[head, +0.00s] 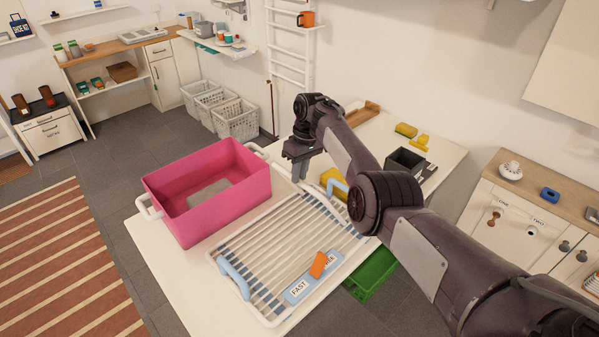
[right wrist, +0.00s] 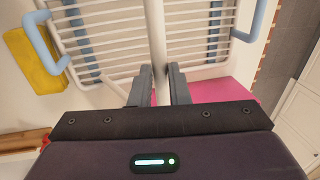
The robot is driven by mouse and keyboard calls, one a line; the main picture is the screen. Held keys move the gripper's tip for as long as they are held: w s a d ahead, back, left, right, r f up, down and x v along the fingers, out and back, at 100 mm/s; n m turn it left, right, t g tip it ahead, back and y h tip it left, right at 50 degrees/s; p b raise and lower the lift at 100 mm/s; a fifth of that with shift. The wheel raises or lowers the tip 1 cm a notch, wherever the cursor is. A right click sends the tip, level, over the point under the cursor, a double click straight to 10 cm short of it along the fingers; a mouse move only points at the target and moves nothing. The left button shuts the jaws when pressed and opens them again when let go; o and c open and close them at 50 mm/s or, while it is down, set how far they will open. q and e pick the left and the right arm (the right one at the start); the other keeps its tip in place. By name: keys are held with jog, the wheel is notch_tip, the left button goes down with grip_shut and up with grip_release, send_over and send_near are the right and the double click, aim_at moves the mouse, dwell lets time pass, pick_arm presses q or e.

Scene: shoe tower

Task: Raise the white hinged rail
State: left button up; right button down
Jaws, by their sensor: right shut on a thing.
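In the right wrist view, the white rail (right wrist: 156,30) runs from the top edge down between my fingers. It crosses in front of the slatted white rack (right wrist: 105,42). My right gripper (right wrist: 160,76) is shut on the rail's near end. In the head view, my right gripper (head: 300,172) points down at the rack's far edge, beside the pink crate. The white rack (head: 257,236) lies on the table with pale blue handles. The rail is hard to pick out there, so I cannot tell how far it is tilted. My left gripper is not in view.
A pink crate (head: 206,190) stands left of the rack. An orange piece (head: 319,264) lies on the rack's front strip. A yellow block (right wrist: 34,62) is close by one blue handle. A dark box (head: 404,163) and a green bin (head: 372,273) are to the right.

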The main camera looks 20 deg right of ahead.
dwell(0.9)
jog(key=c, duration=1.6)
grip_release()
jog(key=shift+c, duration=0.2)
notch_tip(320, 180, up, 8)
jog(key=d+p, duration=0.1)
jog(key=p, duration=0.3)
jog(key=shift+w+d+f, duration=0.15)
jog(key=shift+w+f, duration=0.1)
jog(key=shift+w, duration=0.05)
